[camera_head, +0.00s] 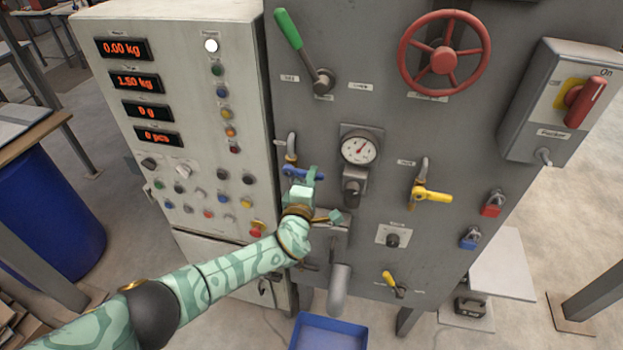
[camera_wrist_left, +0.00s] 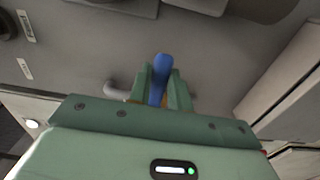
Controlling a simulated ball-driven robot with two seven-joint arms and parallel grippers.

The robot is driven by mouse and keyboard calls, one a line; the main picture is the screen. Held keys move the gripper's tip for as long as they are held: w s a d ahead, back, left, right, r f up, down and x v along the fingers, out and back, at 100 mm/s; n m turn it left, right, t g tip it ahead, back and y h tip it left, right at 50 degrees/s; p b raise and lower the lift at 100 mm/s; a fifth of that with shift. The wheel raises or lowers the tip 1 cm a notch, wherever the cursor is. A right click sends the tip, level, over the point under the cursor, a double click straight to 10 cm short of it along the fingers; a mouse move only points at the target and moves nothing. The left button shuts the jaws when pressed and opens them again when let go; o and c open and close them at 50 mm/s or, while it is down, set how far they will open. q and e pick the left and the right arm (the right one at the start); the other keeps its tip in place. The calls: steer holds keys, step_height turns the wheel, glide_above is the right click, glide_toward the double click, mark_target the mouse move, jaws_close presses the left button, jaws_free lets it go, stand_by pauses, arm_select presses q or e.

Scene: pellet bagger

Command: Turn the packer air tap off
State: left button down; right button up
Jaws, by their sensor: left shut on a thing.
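A tap with a blue lever (camera_head: 291,172) sits on the grey machine front, left of the pressure gauge, below a bent grey pipe. My left gripper (camera_head: 311,176) is at this lever, reaching up from below. In the left wrist view the blue lever (camera_wrist_left: 158,80) stands between the two green fingers, which are shut on it. Part of the tap body is hidden behind the fingers. The small label beside the pipe is too small to read. My right gripper is not in view.
A round gauge (camera_head: 360,148) sits close right of the blue lever. A yellow-levered tap (camera_head: 432,194) is farther right. A red handwheel (camera_head: 443,60) and a green-handled lever (camera_head: 290,30) are above. The pale control panel (camera_head: 130,95) is left; a blue bin (camera_head: 328,333) is below.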

arm_select(q)
steer(key=shift+f, duration=0.1)
steer(key=c, duration=1.3)
jaws_free()
steer(key=p+v, duration=0.3)
steer(key=v, duration=1.3)
steer(key=shift+s+p, duration=0.2)
steer(key=shift+p, duration=0.15)
